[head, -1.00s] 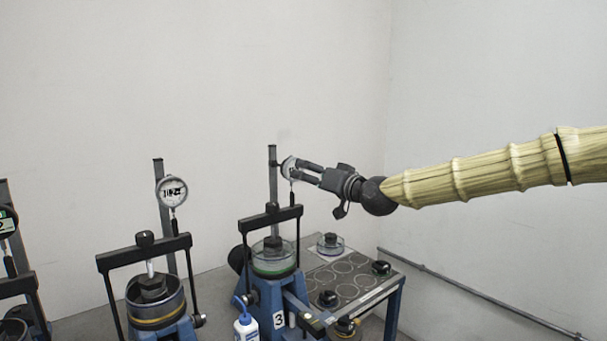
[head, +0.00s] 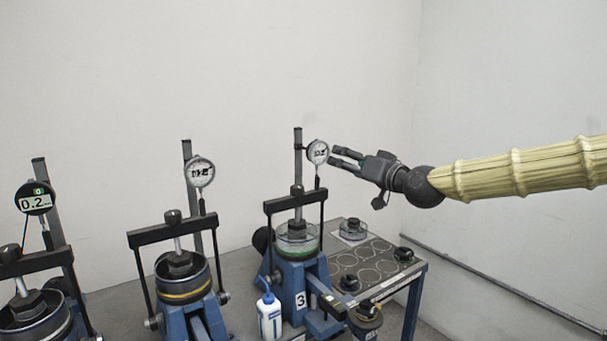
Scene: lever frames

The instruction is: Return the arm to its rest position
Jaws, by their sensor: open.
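My gripper (head: 346,159) is at the right of the head view, in the air above the right-hand end of the bench. Its two fingers point left and stand apart, with nothing between them. The fingertips show just right of the round dial gauge (head: 317,153) on the right-hand apparatus; I cannot tell the gap in depth. My arm, in a ribbed yellowish sleeve, reaches in from the right edge.
Three blue apparatus stand in a row, the right one (head: 299,270) marked 3. A white bottle with a blue cap (head: 269,317) stands before it. A grey table (head: 349,263) holds black-knobbed parts. A wall rail (head: 500,300) runs at right. Space above the table is open.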

